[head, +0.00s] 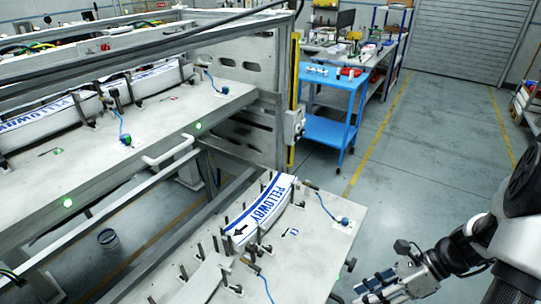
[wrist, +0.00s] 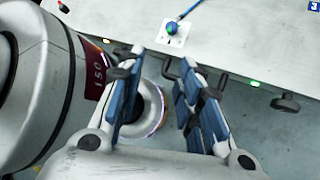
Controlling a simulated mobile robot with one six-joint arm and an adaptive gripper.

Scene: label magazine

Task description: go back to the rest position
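My gripper (head: 383,290) is at the lower right of the head view, beside the right front corner of the near white bench (head: 325,240). In the wrist view, my gripper (wrist: 162,60) has its two blue-padded fingers spread apart with no object held between them. A stack of white labels with blue "PELLOWBY" print (head: 268,208) stands between upright pins on the near bench, apart from my gripper. In the wrist view, the bench edge (wrist: 240,75) runs across the top, beyond the fingertips.
A blue-knobbed fitting (head: 344,221) sits near the bench's right edge. An upper bench (head: 160,115) holds more labels (head: 40,122). A blue cart (head: 328,130) stands farther back. The floor (head: 420,150) right of the cart is clear.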

